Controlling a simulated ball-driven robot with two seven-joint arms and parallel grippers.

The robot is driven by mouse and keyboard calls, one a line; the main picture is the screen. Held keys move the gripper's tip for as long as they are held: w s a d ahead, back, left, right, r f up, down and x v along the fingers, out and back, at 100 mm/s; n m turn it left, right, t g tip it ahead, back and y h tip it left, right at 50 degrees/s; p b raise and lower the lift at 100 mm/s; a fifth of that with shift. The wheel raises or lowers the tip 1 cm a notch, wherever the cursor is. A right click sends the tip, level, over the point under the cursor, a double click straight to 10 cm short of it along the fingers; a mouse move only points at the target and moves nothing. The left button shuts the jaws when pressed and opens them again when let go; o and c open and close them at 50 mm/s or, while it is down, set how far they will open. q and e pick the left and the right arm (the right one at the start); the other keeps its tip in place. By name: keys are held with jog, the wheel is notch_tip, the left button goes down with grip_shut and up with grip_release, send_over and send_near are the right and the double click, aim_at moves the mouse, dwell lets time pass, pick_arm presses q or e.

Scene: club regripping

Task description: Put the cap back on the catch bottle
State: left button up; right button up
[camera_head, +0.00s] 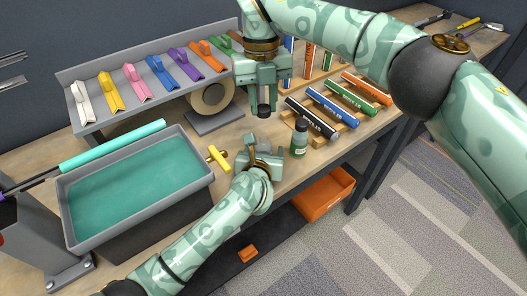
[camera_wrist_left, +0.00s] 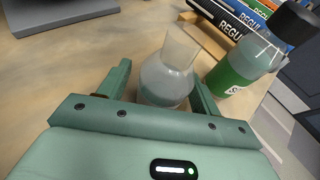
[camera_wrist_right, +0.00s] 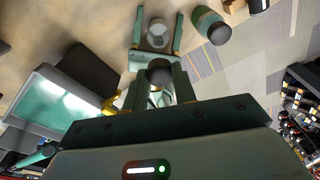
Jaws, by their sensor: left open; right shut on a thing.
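My right gripper (camera_head: 263,98) is shut on a black cap (camera_head: 263,111) and holds it in the air above the bench. The cap also shows between the fingers in the right wrist view (camera_wrist_right: 159,71). The catch bottle (camera_wrist_left: 168,77) is clear and conical, with an open top and cloudy contents. It stands upright between the fingers of my open left gripper (camera_wrist_left: 160,92). From above, in the right wrist view, the catch bottle (camera_wrist_right: 157,32) sits between the left fingers. In the head view I cannot make it out clearly behind my left gripper (camera_head: 258,152).
A green bottle with a black cap (camera_head: 299,138) stands close right of my left gripper.

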pick_arm(q)
grip_shut()
pick_arm(e)
jog(key=shift+f, duration=2.5)
jog(key=shift+f, duration=0.85)
jog(key=shift+f, duration=0.6)
